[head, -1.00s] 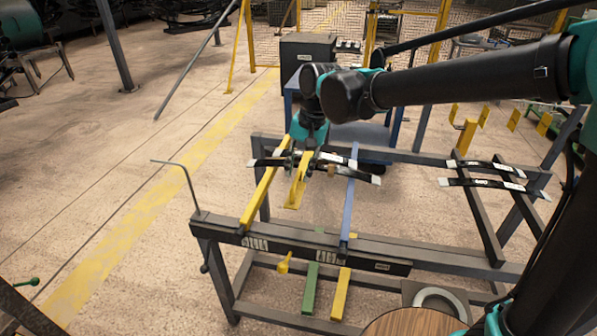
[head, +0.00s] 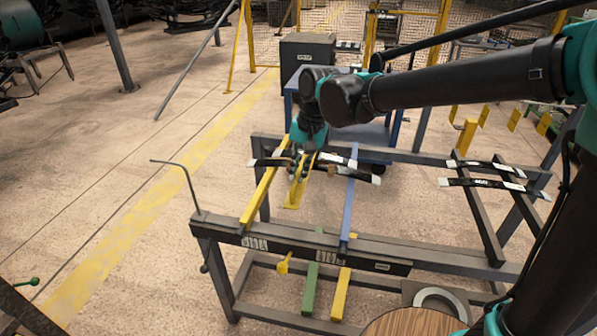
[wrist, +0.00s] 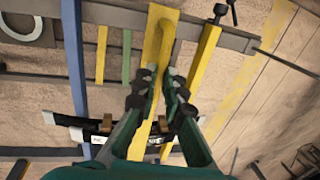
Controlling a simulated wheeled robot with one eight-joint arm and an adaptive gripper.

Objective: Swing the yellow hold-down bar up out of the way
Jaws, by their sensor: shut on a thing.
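The yellow hold-down bar (head: 294,196) slopes over the dark leaf springs (head: 267,162) on the rack, between a yellow rail and a blue rail. It also shows in the wrist view (wrist: 161,38), running from the top down between my fingers. My gripper (head: 299,177) is shut on the bar, with one finger on each side of it, as the wrist view shows (wrist: 160,80). The fingers and wrist hide the bar's far part in the head view.
The yellow rail (head: 262,195) and blue rail (head: 349,205) flank the bar. The rack's front beam (head: 300,250) carries a yellow handle (head: 284,263) below it. A bent rod (head: 188,182) stands at the left corner. More springs (head: 485,182) lie at the right.

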